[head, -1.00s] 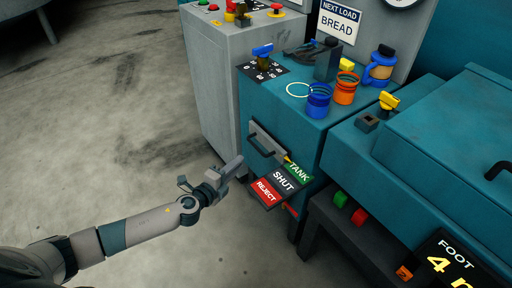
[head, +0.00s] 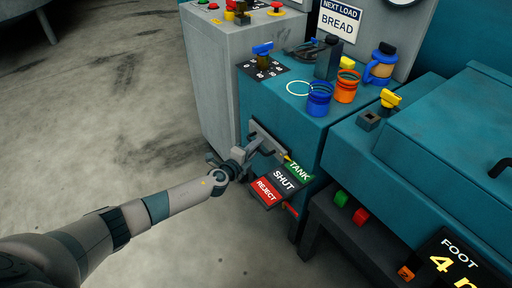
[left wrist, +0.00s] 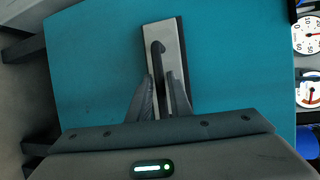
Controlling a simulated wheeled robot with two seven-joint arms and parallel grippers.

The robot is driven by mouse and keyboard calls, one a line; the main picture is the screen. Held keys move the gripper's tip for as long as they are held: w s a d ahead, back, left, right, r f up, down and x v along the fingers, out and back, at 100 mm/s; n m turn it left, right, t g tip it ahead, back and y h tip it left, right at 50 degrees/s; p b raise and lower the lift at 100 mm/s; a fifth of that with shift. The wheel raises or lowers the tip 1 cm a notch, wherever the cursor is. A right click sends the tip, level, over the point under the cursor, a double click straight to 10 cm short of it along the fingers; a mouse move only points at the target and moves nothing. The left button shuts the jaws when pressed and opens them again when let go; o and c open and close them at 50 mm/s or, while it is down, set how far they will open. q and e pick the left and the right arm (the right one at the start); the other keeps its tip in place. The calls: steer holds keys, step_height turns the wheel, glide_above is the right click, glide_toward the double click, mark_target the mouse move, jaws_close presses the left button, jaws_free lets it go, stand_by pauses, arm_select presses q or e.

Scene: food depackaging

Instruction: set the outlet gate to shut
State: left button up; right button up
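The outlet gate's dark handle sits on a grey plate (head: 256,130) on the teal machine's front. Its sign has three fields: green TANK (head: 299,170), dark SHUT (head: 284,180) and red REJECT (head: 265,190). A small yellow pointer (head: 287,159) is beside the TANK field. My left gripper (head: 262,146) is at the handle and hides part of it in the head view. In the left wrist view, the fingers (left wrist: 160,82) are apart, one on each side of the black handle (left wrist: 159,50); I cannot tell whether they touch it. My right gripper is out of view.
On the machine top stand a blue cup (head: 319,100), an orange cup (head: 346,88), a blue jug (head: 380,68) and a blue-handled dial knob (head: 263,50). A grey cabinet (head: 220,90) stands behind. The floor at left is clear.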

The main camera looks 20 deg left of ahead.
arm_select(q)
jaws_close()
steer(key=shift+s+a, duration=0.2)
steer(key=shift+s, duration=0.05)
steer(key=s+a, duration=0.4)
steer(key=s, duration=0.1)
jaws_free()
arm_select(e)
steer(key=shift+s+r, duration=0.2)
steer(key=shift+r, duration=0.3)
arm_select(q)
steer(key=shift+s, duration=0.2)
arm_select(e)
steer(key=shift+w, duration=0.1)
